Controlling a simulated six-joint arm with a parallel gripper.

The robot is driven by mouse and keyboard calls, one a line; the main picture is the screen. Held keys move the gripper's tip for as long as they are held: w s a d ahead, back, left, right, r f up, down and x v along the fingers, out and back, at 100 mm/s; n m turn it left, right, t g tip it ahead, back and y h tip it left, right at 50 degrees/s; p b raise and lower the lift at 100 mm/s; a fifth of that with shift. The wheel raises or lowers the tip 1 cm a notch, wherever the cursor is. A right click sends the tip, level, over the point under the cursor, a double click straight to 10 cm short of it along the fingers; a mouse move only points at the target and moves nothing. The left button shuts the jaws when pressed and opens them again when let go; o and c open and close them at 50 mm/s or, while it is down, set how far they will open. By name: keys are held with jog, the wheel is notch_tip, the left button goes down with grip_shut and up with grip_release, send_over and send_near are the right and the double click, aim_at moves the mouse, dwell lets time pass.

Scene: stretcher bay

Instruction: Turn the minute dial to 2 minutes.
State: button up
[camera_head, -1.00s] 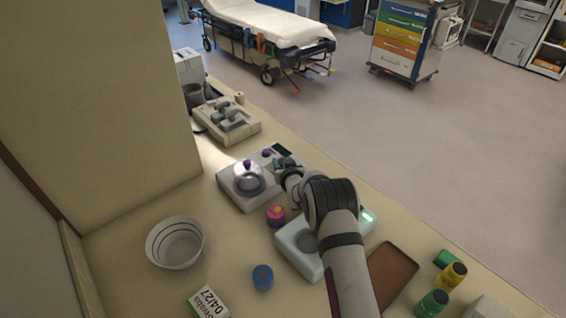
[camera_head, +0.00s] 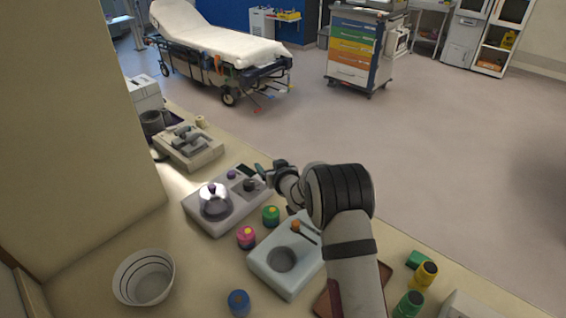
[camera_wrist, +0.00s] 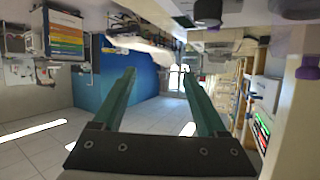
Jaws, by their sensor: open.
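A pale grey unit (camera_head: 226,222) stands on the counter, with a shiny metal dome (camera_head: 214,203) topped by a purple knob (camera_head: 212,187). Its right part carries a small purple knob (camera_head: 231,174), a dark round knob (camera_head: 250,184) and a dark display. I cannot tell which of these knobs is the minute dial, and no markings are readable. My gripper (camera_head: 262,171) is beside the display end of the unit, apart from the knobs as far as I can see. In the wrist view, its green fingers (camera_wrist: 159,75) are apart with nothing between them.
A pale scale-like device (camera_head: 266,270) stands in front of the unit. A pink jar (camera_head: 246,238), a green jar (camera_head: 271,216) and a blue jar (camera_head: 238,302) stand nearby. A white bowl (camera_head: 144,278) is at the left. Open floor lies beyond the counter edge.

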jog(key=d+r, duration=0.1)
jog(key=s+d, duration=0.1)
jog(key=d+r, duration=0.1)
jog(key=d, duration=0.1)
jog(key=shift+s+r, duration=0.15)
jog(key=shift+r, duration=0.15)
